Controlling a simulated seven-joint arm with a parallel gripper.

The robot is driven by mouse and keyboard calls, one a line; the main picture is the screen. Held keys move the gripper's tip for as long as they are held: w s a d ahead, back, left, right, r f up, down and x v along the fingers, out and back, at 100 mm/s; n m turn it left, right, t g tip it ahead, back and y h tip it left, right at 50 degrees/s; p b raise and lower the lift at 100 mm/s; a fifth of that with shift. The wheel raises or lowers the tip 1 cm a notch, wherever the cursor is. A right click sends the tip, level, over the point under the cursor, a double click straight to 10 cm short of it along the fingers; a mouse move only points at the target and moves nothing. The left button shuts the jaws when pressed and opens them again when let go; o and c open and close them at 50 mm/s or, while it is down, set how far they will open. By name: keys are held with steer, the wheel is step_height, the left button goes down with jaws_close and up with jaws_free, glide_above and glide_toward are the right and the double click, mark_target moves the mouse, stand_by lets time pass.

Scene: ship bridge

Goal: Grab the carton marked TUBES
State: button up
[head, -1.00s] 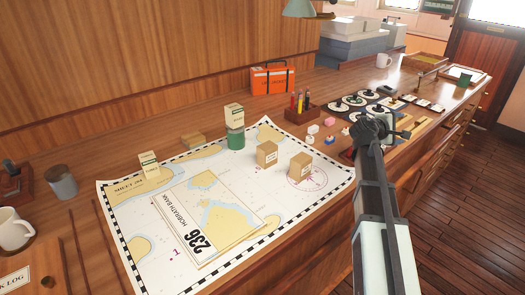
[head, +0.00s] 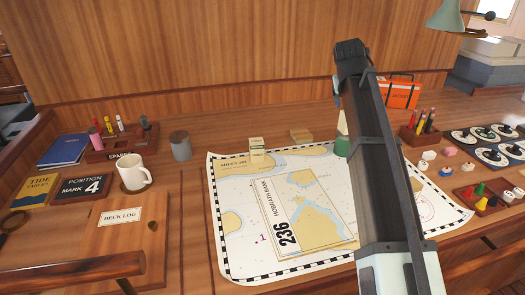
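No print reading TUBES is legible in the head view. A small cream carton with a green-edged label (head: 256,148) stands at the chart's back edge; its lettering is too small to read. Another pale carton (head: 342,122) stands on a green cylinder (head: 342,147), partly hidden by my arm. A flat tan carton (head: 301,134) lies behind the chart, with no readable marking. My arm rises across the right of the chart and covers the spot where two more cartons stood earlier. My gripper's fingers cannot be seen; the arm hides what is behind it.
The chart (head: 237,235) covers the middle of the desk. A white mug (head: 134,172), grey canister (head: 181,146) and books are at left. A pencil holder (head: 420,134), orange case (head: 399,92) and small coloured pieces are at right. A wooden wall closes the back.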

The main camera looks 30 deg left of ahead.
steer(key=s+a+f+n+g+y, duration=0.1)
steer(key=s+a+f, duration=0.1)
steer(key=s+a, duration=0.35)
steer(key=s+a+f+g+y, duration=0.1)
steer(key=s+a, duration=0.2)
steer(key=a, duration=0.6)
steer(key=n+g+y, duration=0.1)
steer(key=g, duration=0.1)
glide_toward(257, 142)
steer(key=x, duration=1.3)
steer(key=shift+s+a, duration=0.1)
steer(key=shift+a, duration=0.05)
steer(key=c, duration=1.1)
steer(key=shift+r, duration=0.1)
